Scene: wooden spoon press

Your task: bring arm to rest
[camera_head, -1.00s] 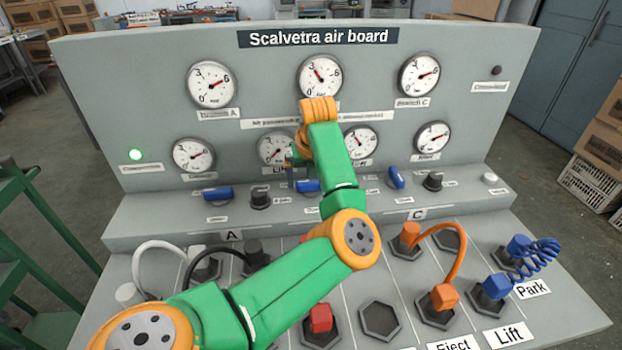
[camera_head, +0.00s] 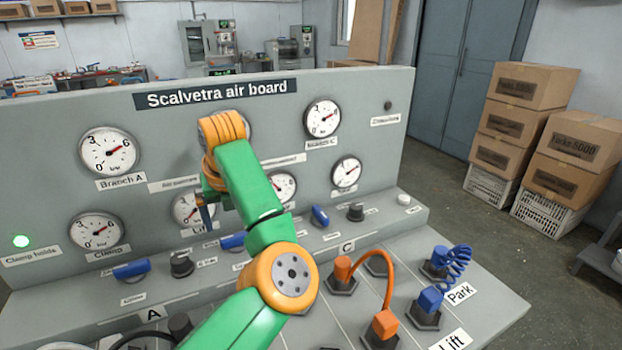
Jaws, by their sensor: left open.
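My left arm, green with orange joints, rises from the bottom edge across the middle of the air board (camera_head: 400,100). Its wrist bends over in front of the upper middle gauge and hides most of it. My left gripper (camera_head: 213,205) hangs below that wrist, in front of the lower middle gauge (camera_head: 187,209) and above a blue lever (camera_head: 232,241). Its jaws are open and I see nothing held in them; the wrist partly hides them. I cannot tell how far it is from the panel. My right gripper does not show.
An orange hose (camera_head: 388,281) and a coiled blue hose (camera_head: 455,261) link plugs on the sloped deck at right. Cardboard boxes (camera_head: 513,123) on crates stand beyond the board. The floor (camera_head: 440,180) between is clear.

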